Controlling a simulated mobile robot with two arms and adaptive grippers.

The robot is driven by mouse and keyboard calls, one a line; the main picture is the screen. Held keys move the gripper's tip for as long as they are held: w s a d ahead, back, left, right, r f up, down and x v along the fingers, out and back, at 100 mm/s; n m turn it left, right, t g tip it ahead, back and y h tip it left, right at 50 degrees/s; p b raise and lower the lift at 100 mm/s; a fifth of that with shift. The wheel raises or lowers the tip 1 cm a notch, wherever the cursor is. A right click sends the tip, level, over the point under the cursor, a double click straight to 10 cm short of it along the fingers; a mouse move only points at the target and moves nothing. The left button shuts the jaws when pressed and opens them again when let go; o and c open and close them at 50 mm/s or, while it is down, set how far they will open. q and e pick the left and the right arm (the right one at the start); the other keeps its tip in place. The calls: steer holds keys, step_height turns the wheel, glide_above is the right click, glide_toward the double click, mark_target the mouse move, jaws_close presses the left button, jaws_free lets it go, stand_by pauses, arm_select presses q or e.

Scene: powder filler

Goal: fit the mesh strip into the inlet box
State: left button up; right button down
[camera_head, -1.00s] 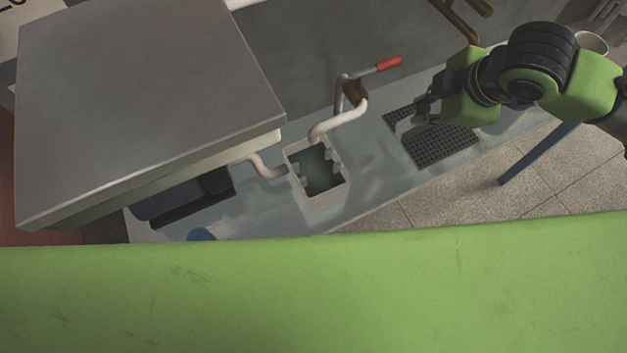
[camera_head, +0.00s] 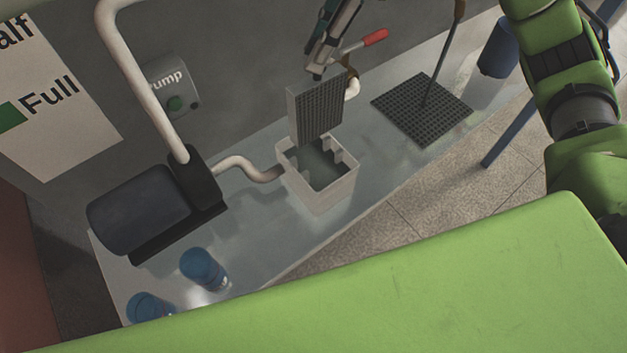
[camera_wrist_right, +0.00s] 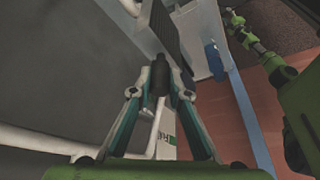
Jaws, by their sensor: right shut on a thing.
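The mesh strip (camera_head: 318,112) is a flat pale grey panel with a dark gridded face. My right gripper (camera_head: 318,72) comes down from the top of the head view and is shut on its upper edge. The strip hangs roughly upright over the back of the inlet box (camera_head: 320,200), a white open-topped box with notched inner walls. Its lower edge overlaps the back rim in the picture; I cannot tell whether they touch. In the right wrist view the gripper (camera_wrist_right: 162,72) is closed at the strip (camera_wrist_right: 165,28). My left gripper is not in view.
A white pipe joins the box to a dark pump motor (camera_head: 140,212) at left. A red-handled valve (camera_head: 362,42) stands behind the box. A dark grid mat (camera_head: 422,108) lies to the right. Blue cylinders (camera_head: 203,268) stand front left on the grey bench.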

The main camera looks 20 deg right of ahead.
mark_target(318, 130)
steer(key=shift+f, duration=0.35)
step_height(318, 130, down, 12)
steer(key=shift+f+p, duration=0.25)
steer(key=shift+p, duration=0.2)
step_height(318, 130, down, 3)
steer(key=shift+s+r, duration=0.1)
steer(key=shift+r, duration=0.05)
steer(key=shift+f+p, duration=0.65)
steer(key=shift+p, duration=0.4)
steer(key=shift+f, duration=0.2)
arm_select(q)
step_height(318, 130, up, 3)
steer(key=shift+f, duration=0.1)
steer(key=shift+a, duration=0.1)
